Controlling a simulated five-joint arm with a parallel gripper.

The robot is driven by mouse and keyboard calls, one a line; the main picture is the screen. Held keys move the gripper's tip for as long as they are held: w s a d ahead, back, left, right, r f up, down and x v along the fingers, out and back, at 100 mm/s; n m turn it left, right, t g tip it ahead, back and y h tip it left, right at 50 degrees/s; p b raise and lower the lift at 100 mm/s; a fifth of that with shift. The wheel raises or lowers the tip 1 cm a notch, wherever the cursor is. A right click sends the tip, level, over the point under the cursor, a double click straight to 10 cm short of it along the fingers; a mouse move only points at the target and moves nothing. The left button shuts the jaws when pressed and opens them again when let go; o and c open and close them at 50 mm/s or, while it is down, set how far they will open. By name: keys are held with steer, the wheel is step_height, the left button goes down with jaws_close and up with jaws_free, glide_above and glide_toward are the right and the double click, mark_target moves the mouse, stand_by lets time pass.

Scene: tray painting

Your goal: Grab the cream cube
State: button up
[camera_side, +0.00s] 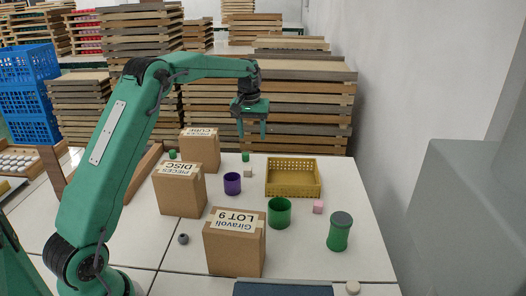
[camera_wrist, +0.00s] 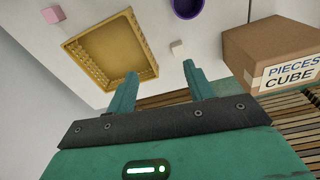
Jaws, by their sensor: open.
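The cream cube (camera_side: 248,173) sits on the white table just left of the yellow basket. It also shows in the wrist view (camera_wrist: 178,48), ahead of the fingertips and nearer the right finger. My gripper (camera_side: 252,130) is open, with its fingers pointing down, well above the table at the back. In the wrist view, my gripper (camera_wrist: 160,72) has nothing between its fingers and is apart from the cube.
The yellow basket (camera_side: 293,191) is right of the cube, and a purple cup (camera_side: 232,184) is left. A pink cube (camera_side: 318,207), green cup (camera_side: 279,212) and green jar (camera_side: 339,232) are farther forward. Boxes (camera_side: 199,151) stand left; stacked wooden trays (camera_side: 300,120) are behind.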

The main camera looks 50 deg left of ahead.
steer(key=n+g, duration=0.1)
steer(key=n, duration=0.1)
glide_above(248, 168)
step_height(248, 168, down, 9)
steer(key=shift+f, duration=0.15)
steer(key=shift+s+f, duration=0.15)
steer(key=shift+f, duration=3.75)
steer(key=c, duration=1)
steer(key=shift+c, duration=0.2)
steer(key=shift+r, duration=0.15)
steer(key=shift+r, duration=0.5)
step_height(248, 168, up, 3)
steer(key=shift+f, duration=0.1)
steer(key=d+r, duration=0.2)
steer(key=d, duration=0.2)
steer(key=s+d+r, duration=0.1)
steer(key=d+r, duration=0.1)
steer(key=d, duration=0.1)
steer(key=d+r, duration=0.3)
steer(key=d, duration=0.1)
steer(key=shift+s+d, duration=0.25)
steer(key=shift+d, duration=0.1)
